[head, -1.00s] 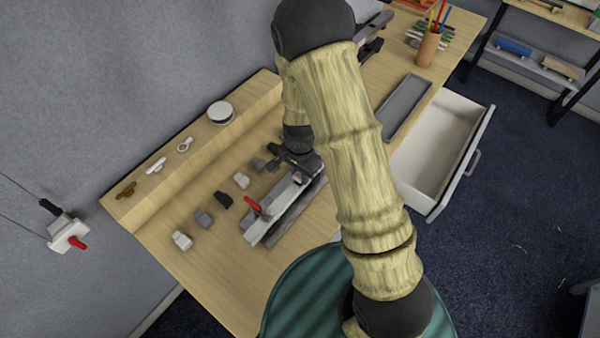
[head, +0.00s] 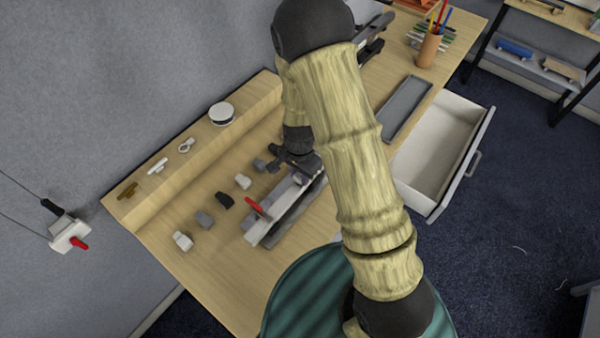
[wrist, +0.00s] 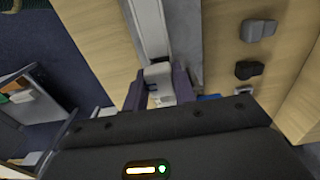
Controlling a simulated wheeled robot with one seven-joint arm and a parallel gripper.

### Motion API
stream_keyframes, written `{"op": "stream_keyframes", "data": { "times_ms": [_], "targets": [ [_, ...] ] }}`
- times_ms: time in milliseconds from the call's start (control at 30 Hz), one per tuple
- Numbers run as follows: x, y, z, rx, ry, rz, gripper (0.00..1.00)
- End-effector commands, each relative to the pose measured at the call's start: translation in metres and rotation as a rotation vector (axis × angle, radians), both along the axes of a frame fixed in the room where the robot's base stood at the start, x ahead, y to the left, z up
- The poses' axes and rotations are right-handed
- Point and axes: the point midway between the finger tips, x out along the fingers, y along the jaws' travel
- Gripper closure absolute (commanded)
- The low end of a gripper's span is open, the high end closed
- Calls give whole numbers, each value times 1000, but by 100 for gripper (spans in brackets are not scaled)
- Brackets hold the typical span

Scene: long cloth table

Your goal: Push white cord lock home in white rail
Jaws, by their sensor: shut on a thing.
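The white rail (head: 282,206) lies along the work table in a grey holder, with a red lever (head: 256,207) near its front end. In the wrist view the rail (wrist: 148,26) runs up the picture from my gripper. My gripper (wrist: 161,92) is shut on the white cord lock (wrist: 159,74), with one dark finger on each side of it. The cord lock is at the near end of the rail, in line with it. I cannot tell how deep it sits in the rail. In the head view my gripper (head: 298,165) is at the rail's far end and mostly hides the cord lock.
Several loose parts lie left of the rail, among them a white one (head: 183,240), a grey one (head: 204,219) and a black one (head: 225,200). A raised ledge (head: 190,155) with small fittings runs along the wall. An open drawer (head: 437,150) juts out at right.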

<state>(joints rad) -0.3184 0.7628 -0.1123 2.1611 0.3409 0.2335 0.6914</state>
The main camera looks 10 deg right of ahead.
Motion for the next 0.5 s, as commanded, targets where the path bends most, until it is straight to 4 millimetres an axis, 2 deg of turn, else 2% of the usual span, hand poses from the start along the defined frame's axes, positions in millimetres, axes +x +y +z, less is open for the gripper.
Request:
{"op": "stream_keyframes", "data": {
  "times_ms": [500],
  "targets": [
    [0, 0, -7, 0, 0, -1, 96]
  ]
}}
